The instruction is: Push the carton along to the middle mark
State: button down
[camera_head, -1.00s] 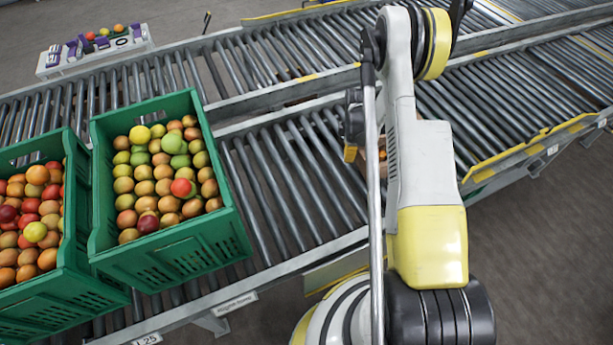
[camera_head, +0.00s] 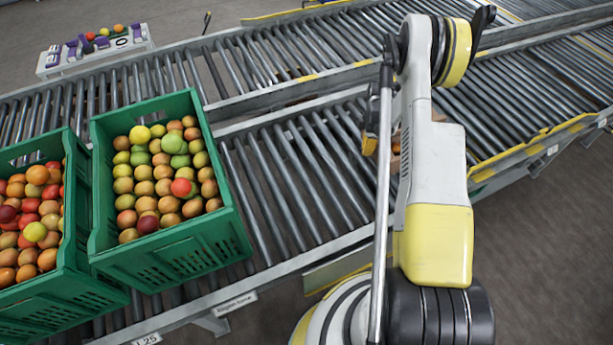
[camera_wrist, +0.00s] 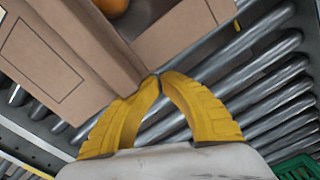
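The brown cardboard carton (camera_wrist: 62,58) lies at the upper left of the wrist view, on the rollers, with an orange fruit (camera_wrist: 112,6) inside. In the head view only a sliver of the carton (camera_head: 394,164) shows behind my arm. My gripper (camera_wrist: 157,80) has its two yellow fingers brought together at the tips, with nothing between them. The tips are at the carton's near side; whether they touch it is hard to tell. In the head view my gripper (camera_head: 370,143) is mostly hidden by my arm. I cannot make out the middle mark.
Bare rollers lie between the crates and my arm. A second conveyor (camera_head: 130,88) runs behind. A small white stand (camera_head: 95,55) is beyond.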

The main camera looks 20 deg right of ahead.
jog(key=shift+d, duration=0.1)
jog(key=shift+d, duration=5.9)
jog(key=shift+d, duration=6)
